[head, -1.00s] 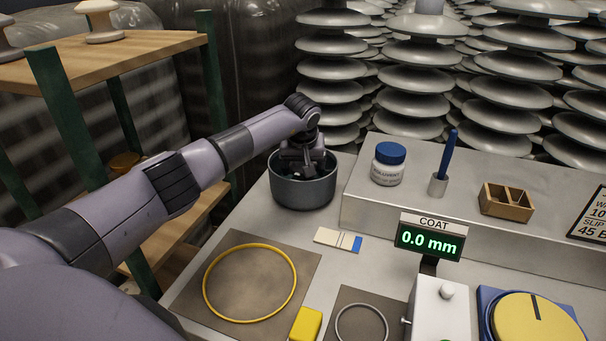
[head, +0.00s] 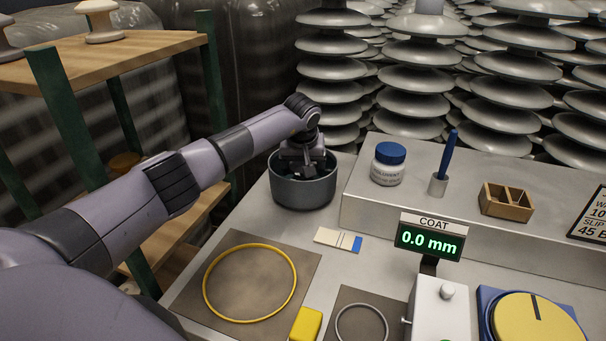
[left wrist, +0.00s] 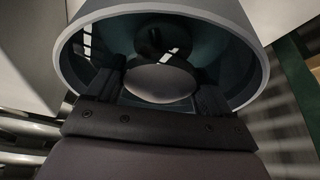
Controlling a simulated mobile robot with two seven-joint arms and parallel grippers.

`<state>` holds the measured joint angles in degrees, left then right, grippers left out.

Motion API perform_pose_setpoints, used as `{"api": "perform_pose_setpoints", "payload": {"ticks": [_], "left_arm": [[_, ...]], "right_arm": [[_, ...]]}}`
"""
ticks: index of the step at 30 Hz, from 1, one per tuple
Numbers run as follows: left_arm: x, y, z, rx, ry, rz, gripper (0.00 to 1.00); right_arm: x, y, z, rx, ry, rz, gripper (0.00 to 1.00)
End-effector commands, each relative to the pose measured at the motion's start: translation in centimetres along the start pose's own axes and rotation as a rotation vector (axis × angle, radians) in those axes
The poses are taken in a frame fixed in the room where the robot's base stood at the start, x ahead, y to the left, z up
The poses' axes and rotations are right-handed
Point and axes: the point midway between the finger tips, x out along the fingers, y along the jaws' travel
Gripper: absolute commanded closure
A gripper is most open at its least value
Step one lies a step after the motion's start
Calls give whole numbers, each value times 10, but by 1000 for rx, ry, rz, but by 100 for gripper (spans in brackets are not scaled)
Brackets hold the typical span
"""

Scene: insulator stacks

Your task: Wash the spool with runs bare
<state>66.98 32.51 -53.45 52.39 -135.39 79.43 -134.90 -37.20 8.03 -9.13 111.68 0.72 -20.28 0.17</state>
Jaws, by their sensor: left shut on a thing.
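My left gripper (head: 304,171) reaches down into a dark grey round tub (head: 303,195) on the bench. In the left wrist view the gripper (left wrist: 160,95) is shut on a spool (left wrist: 160,82), a pale rounded piece between its two fingers, inside the tub's rim (left wrist: 190,8). The spool's lower part and any runs on it cannot be made out. In the head view the tub wall and gripper hide the spool. Two other spools, one white (head: 101,22) and one greyish (head: 8,42), stand on the wooden shelf. My right gripper is not in view.
A coat readout (head: 430,238) shows 0.0 mm. A mat with a yellow ring (head: 205,283), a yellow block (head: 306,323), a test strip (head: 338,239) and a grey ring (head: 338,318) lie in front. A blue-lidded jar (head: 388,165) stands on the raised ledge right of the tub.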

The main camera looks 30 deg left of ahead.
Motion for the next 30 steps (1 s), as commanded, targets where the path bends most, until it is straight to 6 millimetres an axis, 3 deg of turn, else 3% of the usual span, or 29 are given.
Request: {"api": "perform_pose_setpoints", "payload": {"ticks": [15, 30], "left_arm": [[-2, 0, -2, 0, 3, 2, 66], [-34, 0, -15, -1, 3, 2, 66]], "right_arm": [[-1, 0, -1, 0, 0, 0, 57], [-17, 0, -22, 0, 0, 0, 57]]}}
